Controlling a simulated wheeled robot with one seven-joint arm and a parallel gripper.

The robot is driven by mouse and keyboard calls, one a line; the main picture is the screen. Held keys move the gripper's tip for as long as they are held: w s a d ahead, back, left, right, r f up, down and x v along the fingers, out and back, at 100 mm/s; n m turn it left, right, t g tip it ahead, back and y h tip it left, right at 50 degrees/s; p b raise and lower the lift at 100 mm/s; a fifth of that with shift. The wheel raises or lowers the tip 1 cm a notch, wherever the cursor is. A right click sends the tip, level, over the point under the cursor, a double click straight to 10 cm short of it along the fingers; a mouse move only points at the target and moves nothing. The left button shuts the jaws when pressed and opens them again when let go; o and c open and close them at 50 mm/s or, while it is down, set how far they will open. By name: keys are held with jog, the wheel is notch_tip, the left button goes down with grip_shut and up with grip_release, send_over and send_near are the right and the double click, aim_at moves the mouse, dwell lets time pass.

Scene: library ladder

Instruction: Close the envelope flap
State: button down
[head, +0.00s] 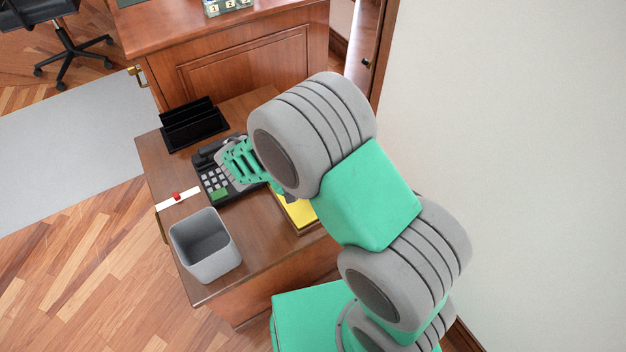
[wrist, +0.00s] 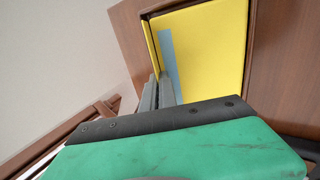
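A yellow sheet-like thing, which looks like the envelope (head: 299,212), lies in a shallow wooden tray on the desk, mostly hidden behind my arm in the head view. In the wrist view the yellow envelope (wrist: 215,45) fills the upper right, with a blue-grey strip along its left part and a narrow yellow edge at its far left. I cannot tell how the flap stands. My gripper (wrist: 161,82) has its two grey fingers close together, with nothing visible between them. The fingertips overlap the envelope's lower left in the wrist view; contact is unclear.
A black telephone (head: 216,182) stands left of the tray. A black letter holder (head: 193,125) is behind it. A grey bin (head: 206,262) stands at the front left, near a white strip with a red piece (head: 177,197). A white wall (head: 510,150) is at right.

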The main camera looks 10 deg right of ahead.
dwell(0.3)
jog(key=c, duration=2.1)
grip_release()
jog(key=o, duration=0.4)
